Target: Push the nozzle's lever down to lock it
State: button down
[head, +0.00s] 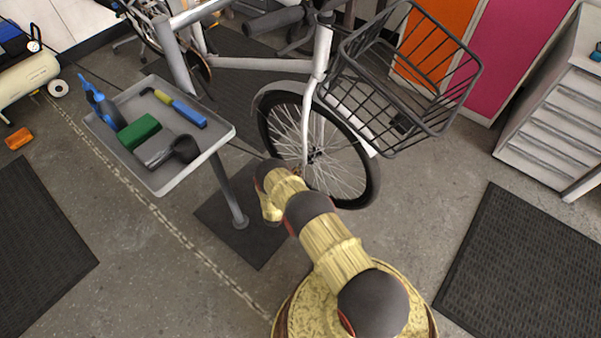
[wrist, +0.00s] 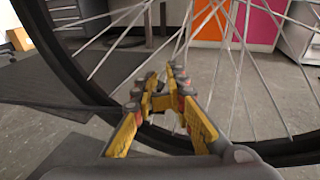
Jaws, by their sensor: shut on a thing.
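My gripper (wrist: 168,80) has yellow-and-grey fingers that close in beside the spokes of the front wheel (wrist: 85,108). Its jaws are shut on a small dark thing between them, which looks like the nozzle, mostly covered by the fingers. A thin dark hose (wrist: 60,98) runs from the left towards the fingertips. The lever and the wheel's valve cannot be made out. In the head view, my arm reaches to the lower left of the front wheel (head: 312,148), and the arm hides the fingers.
A grey tray (head: 219,136) on a post holds several tools, left of the wheel. The bike's black basket (head: 440,110) overhangs on the right. A compressor (head: 25,78) stands at far left and drawers (head: 545,140) at right. The floor right of the wheel is open.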

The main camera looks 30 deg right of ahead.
notch_tip(320, 180, down, 3)
dwell(0.7)
jog(key=shift+a, duration=0.1)
jog(key=s+a+r, duration=0.1)
jog(key=s+a, duration=0.2)
jog(key=a, duration=0.5)
jog(key=shift+a, duration=0.15)
dwell(0.3)
dwell(0.5)
